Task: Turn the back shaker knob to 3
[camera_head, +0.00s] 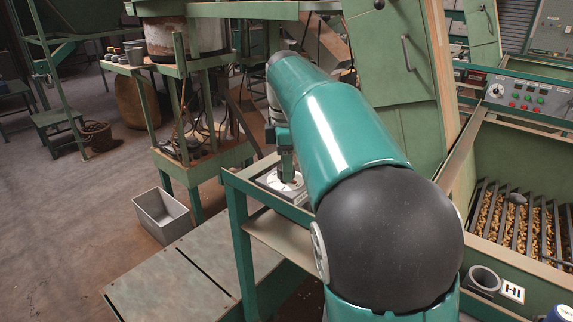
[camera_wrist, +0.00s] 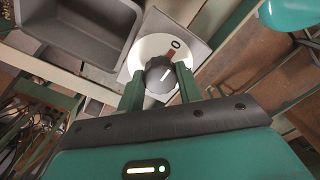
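The back shaker knob (camera_wrist: 158,76) is dark and round, with a white line on its face. It sits on a white round dial (camera_wrist: 150,46) with a printed 0 (camera_wrist: 175,44) and a red mark beside it. The line points up and right, near the 0 side; other numbers are not visible. My gripper (camera_wrist: 160,82) has one finger on each side of the knob, apparently touching it. In the head view, my gripper (camera_head: 286,166) points down at the white dial (camera_head: 280,181) on a green stand; the knob itself is hidden there.
A grey bin (camera_head: 162,216) stands on the floor left of the stand, also in the wrist view (camera_wrist: 75,25). A control panel (camera_head: 525,95) and a nut hopper (camera_head: 510,140) are at the right. A green bench (camera_head: 190,170) stands behind. The floor at left is mostly open.

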